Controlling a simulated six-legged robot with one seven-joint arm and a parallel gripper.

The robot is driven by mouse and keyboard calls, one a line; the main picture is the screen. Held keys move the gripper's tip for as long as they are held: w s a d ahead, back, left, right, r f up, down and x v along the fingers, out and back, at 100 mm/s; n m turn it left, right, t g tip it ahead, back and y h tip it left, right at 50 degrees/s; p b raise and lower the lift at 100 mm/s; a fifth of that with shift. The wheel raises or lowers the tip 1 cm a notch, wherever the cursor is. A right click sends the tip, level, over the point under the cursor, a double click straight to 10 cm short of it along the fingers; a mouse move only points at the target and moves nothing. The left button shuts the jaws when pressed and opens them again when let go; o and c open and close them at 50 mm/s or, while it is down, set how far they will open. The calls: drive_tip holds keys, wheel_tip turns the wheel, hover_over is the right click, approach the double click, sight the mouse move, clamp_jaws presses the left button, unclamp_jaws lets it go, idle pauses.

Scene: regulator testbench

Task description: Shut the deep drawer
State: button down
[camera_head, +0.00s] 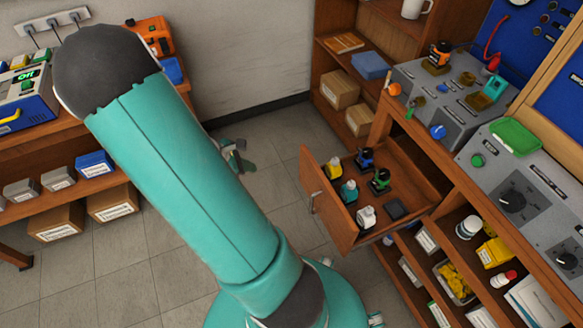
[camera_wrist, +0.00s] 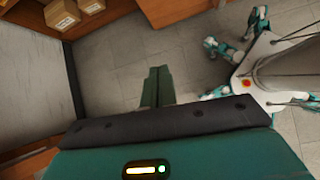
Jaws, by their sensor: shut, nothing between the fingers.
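The deep drawer (camera_head: 328,212) stands pulled out from the wooden bench on the right in the head view. Its handle (camera_head: 314,202) is on the front panel, facing left. Inside are several small bottles and tools, with a dark block near the bench. My gripper (camera_head: 236,158) is partly hidden behind my teal arm, to the left of the drawer front and apart from it. In the wrist view my gripper (camera_wrist: 158,75) has its fingers together and empty, over the tiled floor. I cannot make out the drawer in the wrist view.
Open shelves below the drawer hold a yellow-filled bin (camera_head: 455,282) and bottles. Grey test units (camera_head: 450,90) stand on the bench top. Cardboard boxes (camera_head: 340,88) sit in the back shelf. Another bench (camera_head: 70,205) stands at left.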

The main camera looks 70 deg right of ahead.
sight(302, 171)
drive_tip(key=shift+n+g, duration=0.5)
drive_tip(key=shift+n, duration=0.1)
drive_tip(key=x, duration=0.5)
drive_tip(key=s+d+r+x, duration=0.1)
drive_tip(key=x, duration=0.5)
drive_tip(key=d+r+x, duration=0.1)
drive_tip(key=x, duration=0.5)
drive_tip(key=shift+s+d+r, duration=0.1)
drive_tip(key=shift+s+r, duration=0.05)
drive_tip(key=shift+r, duration=0.1)
drive_tip(key=shift+s+d, duration=0.2)
drive_tip(key=shift+d, duration=0.1)
